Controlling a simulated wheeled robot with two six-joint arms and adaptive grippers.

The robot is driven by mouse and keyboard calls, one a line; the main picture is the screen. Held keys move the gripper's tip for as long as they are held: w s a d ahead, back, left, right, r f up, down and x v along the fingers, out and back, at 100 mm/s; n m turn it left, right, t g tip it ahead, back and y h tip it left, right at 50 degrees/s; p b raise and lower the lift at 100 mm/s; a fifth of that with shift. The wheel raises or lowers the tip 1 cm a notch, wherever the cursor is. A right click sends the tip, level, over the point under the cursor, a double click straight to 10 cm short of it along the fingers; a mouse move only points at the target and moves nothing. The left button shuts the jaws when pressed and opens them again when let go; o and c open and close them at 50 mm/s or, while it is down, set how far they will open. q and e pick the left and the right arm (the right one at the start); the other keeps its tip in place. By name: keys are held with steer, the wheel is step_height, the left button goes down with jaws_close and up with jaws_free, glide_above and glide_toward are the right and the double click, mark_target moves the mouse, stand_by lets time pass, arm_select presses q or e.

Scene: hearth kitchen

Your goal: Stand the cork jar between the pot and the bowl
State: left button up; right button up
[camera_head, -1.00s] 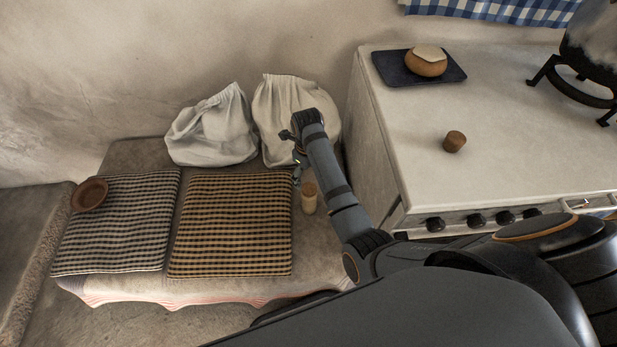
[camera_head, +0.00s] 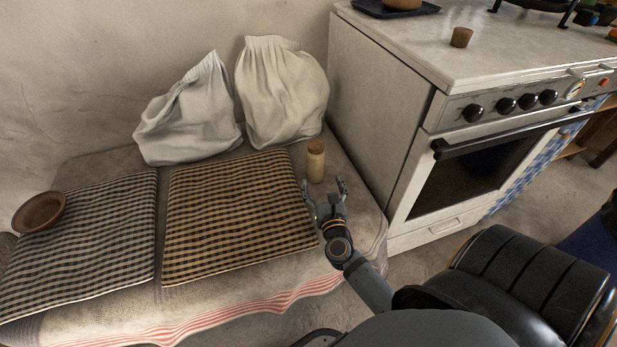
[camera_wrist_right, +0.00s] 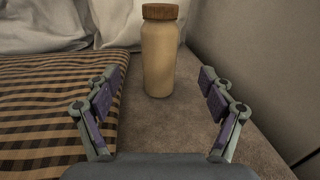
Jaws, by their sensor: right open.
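The cork jar (camera_head: 315,161), a pale tan cylinder with a brown cork lid, stands upright on the bench right of the checked cushions. My right gripper (camera_head: 327,190) is open just in front of it. In the right wrist view the jar (camera_wrist_right: 160,55) stands centred ahead, beyond the open fingers (camera_wrist_right: 161,78), with no finger touching it. A shallow brown bowl (camera_head: 40,212) lies on the left cushion. On the stove, only the black stand (camera_head: 545,4) at the top edge shows; the pot is out of view. My left gripper is not in view.
Two white cloth sacks (camera_head: 283,92) (camera_head: 190,112) lean on the wall behind the cushions. The stove side (camera_head: 372,100) rises close right of the jar. On the stovetop stand a small brown cup-like piece (camera_head: 461,37) and a dark tray (camera_head: 400,9). The brown checked cushion (camera_head: 237,215) lies left of the gripper.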

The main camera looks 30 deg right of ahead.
mark_target(317, 165)
steer(key=shift+w+d+r, duration=0.1)
steer(key=shift+w, duration=0.1)
steer(key=x, duration=0.5)
steer(key=shift+w+d, duration=0.1)
steer(key=shift+w, duration=0.05)
steer(key=x, duration=0.3)
steer(key=shift+w+d+b, duration=0.2)
steer(key=shift+w+b, duration=0.1)
steer(key=shift+w, duration=0.4)
steer(key=shift+w+d, duration=0.1)
steer(key=shift+w, duration=0.05)
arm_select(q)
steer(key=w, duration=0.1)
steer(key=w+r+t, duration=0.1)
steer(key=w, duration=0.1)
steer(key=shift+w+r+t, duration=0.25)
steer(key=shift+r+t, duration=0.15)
arm_select(e)
jaws_close()
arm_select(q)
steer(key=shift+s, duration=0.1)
arm_select(e)
steer(key=shift+r, duration=0.1)
